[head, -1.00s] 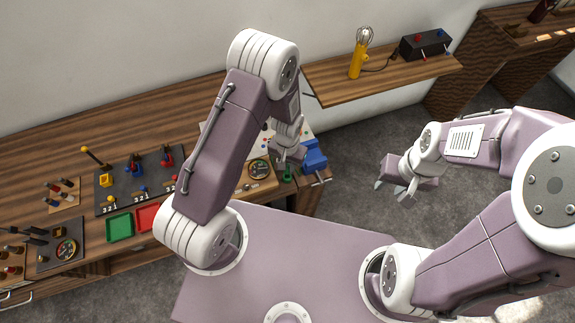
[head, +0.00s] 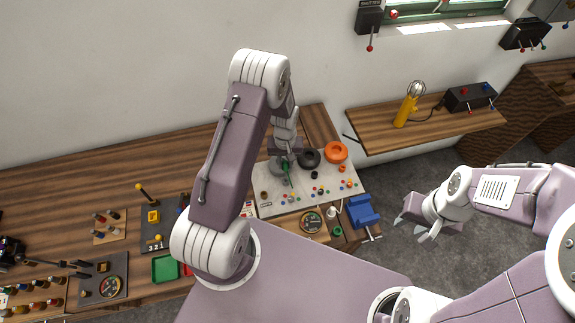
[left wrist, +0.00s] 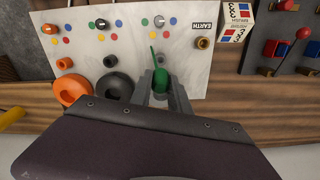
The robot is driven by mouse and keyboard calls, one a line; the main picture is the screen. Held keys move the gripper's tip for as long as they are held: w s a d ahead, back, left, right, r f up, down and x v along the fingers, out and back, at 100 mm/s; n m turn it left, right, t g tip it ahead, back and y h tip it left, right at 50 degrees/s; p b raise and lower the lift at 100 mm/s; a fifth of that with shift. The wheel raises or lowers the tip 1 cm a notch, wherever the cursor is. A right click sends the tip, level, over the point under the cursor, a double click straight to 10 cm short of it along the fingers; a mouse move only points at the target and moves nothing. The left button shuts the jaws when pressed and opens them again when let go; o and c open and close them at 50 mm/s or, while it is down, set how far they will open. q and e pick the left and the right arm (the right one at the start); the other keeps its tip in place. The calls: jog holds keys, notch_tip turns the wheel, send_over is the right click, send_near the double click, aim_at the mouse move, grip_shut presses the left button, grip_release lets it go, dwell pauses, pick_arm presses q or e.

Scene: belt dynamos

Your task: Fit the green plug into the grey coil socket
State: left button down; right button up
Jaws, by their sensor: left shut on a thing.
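My left gripper (head: 285,158) is shut on the green plug (left wrist: 160,80), low over the back of the white panel (head: 272,197). In the left wrist view the plug sits between the fingers, and a thin green lead runs from it across the panel. A grey rounded part (head: 275,168), apparently the grey coil, shows beside the fingers and is partly hidden by them. A small grey socket (left wrist: 159,59) shows just past the plug. I cannot tell whether the plug touches it. My right gripper (head: 414,229) is open and empty, out over the floor.
A black coil (head: 308,158) and an orange coil (head: 337,152) lie to the right, each with a small socket. Coloured dots and terminals fill the panel's front. A blue vise (head: 363,211) stands at the bench's front right. A yellow lamp (head: 406,106) stands on the shelf.

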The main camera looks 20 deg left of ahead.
aim_at(286, 171)
pick_arm(q)
jog(key=shift+s+d, duration=0.1)
jog(key=shift+d, duration=0.15)
jog(key=shift+a+f, duration=0.3)
jog(key=shift+a+f+b, duration=0.1)
jog(key=shift+f+b, duration=0.25)
jog(key=shift+b, duration=0.15)
jog(key=f+b, duration=0.3)
jog(key=shift+d+f, duration=0.25)
jog(key=shift+f, duration=0.1)
jog(key=shift+f+b, duration=0.3)
jog(key=shift+a+f, duration=0.1)
jog(key=shift+f, duration=0.1)
